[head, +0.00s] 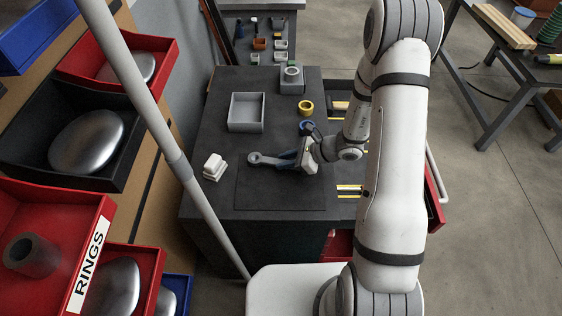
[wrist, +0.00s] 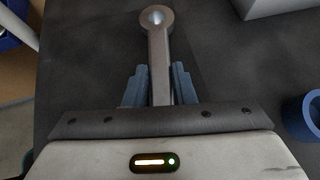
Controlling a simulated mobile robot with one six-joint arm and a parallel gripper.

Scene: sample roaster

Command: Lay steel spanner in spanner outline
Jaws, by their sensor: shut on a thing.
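The steel spanner is grey, with a ring end (head: 256,158) that sticks out to the left of my gripper in the head view. My gripper (head: 286,160) has blue fingers shut on its shank, over the dark worktop. In the wrist view the spanner (wrist: 158,45) points away from me, its ring end at the top, between the fingers (wrist: 160,85). Its near end is hidden by my gripper body. I cannot tell whether it touches the surface. I cannot make out a spanner outline; my arm covers part of the view.
A grey open box (head: 247,96), a yellow ring (head: 306,107) and a grey block with a round top (head: 292,74) stand behind the gripper. A white stepped block (head: 214,163) stands at left. Yellow-and-white strips (head: 349,188) show at right. A dark mat (head: 275,198) lies clear in front.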

